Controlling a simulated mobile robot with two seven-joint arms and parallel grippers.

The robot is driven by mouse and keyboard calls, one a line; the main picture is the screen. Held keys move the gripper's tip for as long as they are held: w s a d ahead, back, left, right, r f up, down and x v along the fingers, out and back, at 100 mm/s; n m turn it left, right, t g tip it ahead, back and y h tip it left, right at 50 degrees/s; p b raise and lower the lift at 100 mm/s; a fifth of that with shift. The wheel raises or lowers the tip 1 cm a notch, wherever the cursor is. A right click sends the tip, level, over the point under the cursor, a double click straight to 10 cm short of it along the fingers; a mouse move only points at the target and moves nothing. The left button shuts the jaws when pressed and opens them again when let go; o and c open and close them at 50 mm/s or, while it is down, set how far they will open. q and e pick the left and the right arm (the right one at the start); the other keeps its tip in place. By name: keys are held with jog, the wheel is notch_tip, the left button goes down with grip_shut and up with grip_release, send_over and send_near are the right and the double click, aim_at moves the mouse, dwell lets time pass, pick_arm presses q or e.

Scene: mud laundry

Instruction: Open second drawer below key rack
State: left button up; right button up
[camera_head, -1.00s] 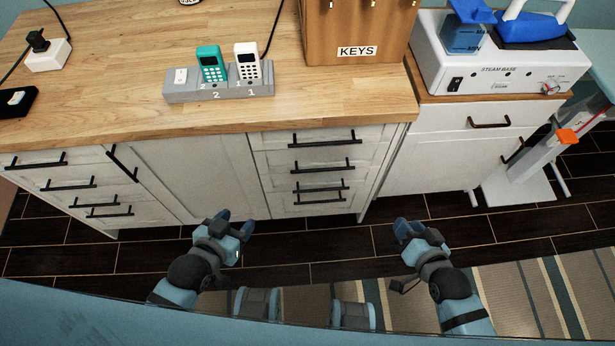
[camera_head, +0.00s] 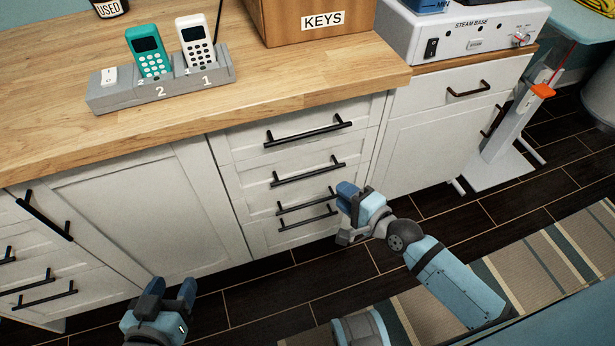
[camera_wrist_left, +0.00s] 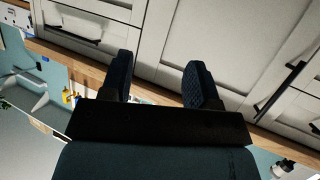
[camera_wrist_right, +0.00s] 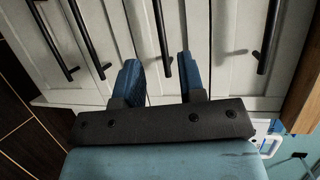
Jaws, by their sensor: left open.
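The wooden key rack (camera_head: 300,28), labelled KEYS, stands on the counter above a white column of drawers with black bar handles. The second drawer (camera_head: 255,178) looks shut; its handle (camera_head: 308,171) is second from the top. My right gripper (camera_head: 350,195) is open, low and right of this handle in the head view. In the right wrist view the second handle (camera_wrist_right: 161,35) lines up with the gap between my fingers (camera_wrist_right: 160,80); I cannot tell whether they touch it. My left gripper (camera_head: 170,290) is open and empty in front of the cabinet door.
The top drawer handle (camera_head: 308,130) is above, and two more handles sit close below. A wide cabinet door (camera_head: 140,215) is to the left. A stand (camera_head: 495,150) is at the right. Dark floor (camera_head: 265,290) and a striped rug (camera_head: 560,260) lie in front.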

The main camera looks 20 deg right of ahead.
aim_at(312, 174)
jog(key=b+x, duration=0.2)
jog(key=x, duration=0.9)
jog(key=shift+f, duration=0.15)
jog(key=shift+w, duration=0.15)
jog(key=shift+w+a, duration=0.1)
grip_shut()
pick_arm(q)
jog(key=r, duration=0.1)
jog(key=w+d+r+t+h, duration=0.1)
jog(key=r, duration=0.1)
jog(key=d+r+t, duration=0.1)
jog(key=shift+w+d+r+h, duration=0.1)
jog(key=shift+w+r+h, duration=0.2)
jog(key=shift+h, duration=0.1)
